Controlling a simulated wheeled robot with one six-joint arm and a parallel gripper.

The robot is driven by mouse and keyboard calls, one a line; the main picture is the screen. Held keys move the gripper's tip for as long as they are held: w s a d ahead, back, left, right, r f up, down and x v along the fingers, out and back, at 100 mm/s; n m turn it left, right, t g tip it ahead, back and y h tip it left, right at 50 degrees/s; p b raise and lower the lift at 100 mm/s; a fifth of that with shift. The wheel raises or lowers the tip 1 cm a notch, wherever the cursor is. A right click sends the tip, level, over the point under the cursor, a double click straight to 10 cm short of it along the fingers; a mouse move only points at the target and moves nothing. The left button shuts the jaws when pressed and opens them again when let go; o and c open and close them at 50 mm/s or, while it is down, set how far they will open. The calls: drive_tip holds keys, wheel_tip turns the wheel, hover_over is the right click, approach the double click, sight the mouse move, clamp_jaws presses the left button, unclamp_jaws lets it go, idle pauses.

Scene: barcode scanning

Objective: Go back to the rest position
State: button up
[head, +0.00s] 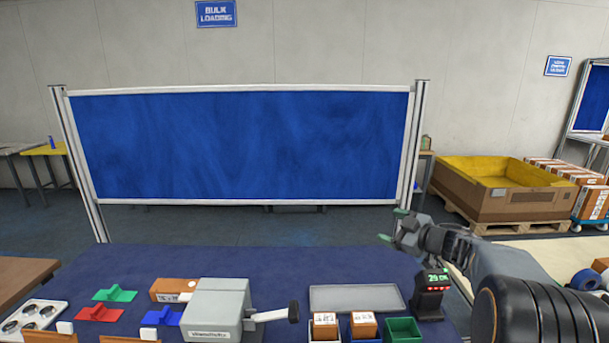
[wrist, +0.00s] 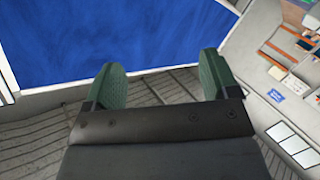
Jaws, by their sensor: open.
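My gripper (head: 393,225) is raised above the right part of the blue table (head: 250,262) in the head view, at the end of my arm reaching in from the right. Its two green fingers are apart with nothing between them. In the wrist view my gripper (wrist: 165,85) is also open and empty, with the blue panel, wall and ceiling beyond it. A black scanner-like device (head: 430,300) with a lit display reading 29 stands on the table below my gripper.
On the table are a grey machine with a lever (head: 217,308), a grey tray (head: 356,298), a green bin (head: 403,330), bins holding boxes (head: 363,325), and green (head: 115,295), red (head: 98,314) and blue (head: 162,317) pieces. A blue panel (head: 240,145) stands behind.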

drive_tip(key=s+d+r+m+h, duration=0.1)
drive_tip(key=s+r+m+h, duration=0.1)
drive_tip(key=s+m+h, duration=0.9)
drive_tip(key=s+a+f+m+g+y, duration=0.1)
drive_tip(key=s+a+f+g, duration=0.3)
drive_tip(key=s, duration=0.5)
drive_tip(key=s+a+f+m+g+y, duration=0.1)
drive_tip(key=s+a+f+g, duration=0.3)
drive_tip(key=s, duration=0.6)
wheel_tip(320, 180, down, 2)
drive_tip(key=shift+a+f+m+g, duration=0.2)
drive_tip(key=shift+a+m+g, duration=0.1)
drive_tip(key=shift+a, duration=0.05)
